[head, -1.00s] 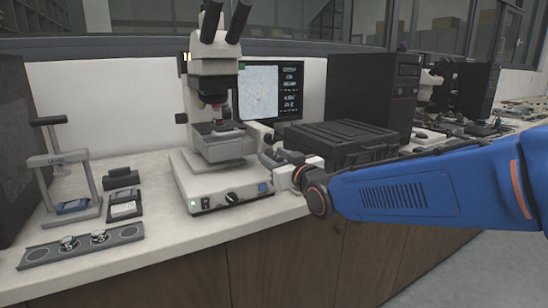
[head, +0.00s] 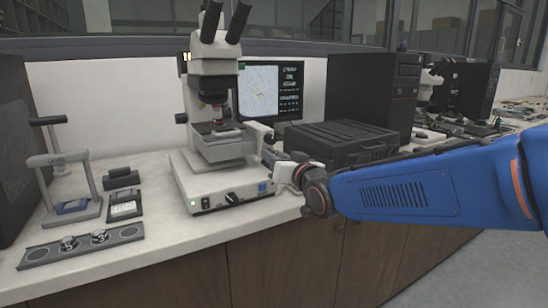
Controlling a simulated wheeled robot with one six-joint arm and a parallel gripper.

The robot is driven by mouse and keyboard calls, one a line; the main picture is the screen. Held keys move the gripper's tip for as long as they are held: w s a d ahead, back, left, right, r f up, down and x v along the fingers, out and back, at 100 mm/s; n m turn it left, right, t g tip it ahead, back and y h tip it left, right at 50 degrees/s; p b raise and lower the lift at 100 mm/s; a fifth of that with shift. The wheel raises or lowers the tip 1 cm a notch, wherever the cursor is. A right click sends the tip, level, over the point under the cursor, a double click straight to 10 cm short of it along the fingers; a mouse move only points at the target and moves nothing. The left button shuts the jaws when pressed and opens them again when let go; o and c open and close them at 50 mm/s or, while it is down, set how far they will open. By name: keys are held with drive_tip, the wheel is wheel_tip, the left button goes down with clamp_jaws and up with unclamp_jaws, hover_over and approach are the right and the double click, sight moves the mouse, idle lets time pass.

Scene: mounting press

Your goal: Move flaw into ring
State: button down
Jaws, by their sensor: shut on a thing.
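The microscope (head: 212,85) stands on the bench with its stage (head: 225,148) under the objectives. A small sample sits on the stage. The monitor (head: 290,66) behind it shows a pale speckled picture (head: 259,92) with text lines at its right. Faint marks show in that picture, but flaw and ring are too small to tell apart. My gripper (head: 268,152) is at the right side of the stage, shut on what appears to be the stage knob. The knob is mostly hidden by the gripper, and the fingertips are hard to make out.
A black case (head: 340,142) stands close to the right of my gripper, with a dark computer tower (head: 372,95) behind. At left are a small press (head: 68,180), a dark tray with metal pucks (head: 82,246) and small black boxes (head: 124,204). The bench front edge is clear.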

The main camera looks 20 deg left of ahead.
drive_tip(key=shift+m, duration=0.5)
drive_tip(key=c, duration=1.5)
unclamp_jaws()
drive_tip(key=v, duration=1.7)
drive_tip(key=shift+s+d, duration=0.15)
drive_tip(key=shift+d, duration=0.05)
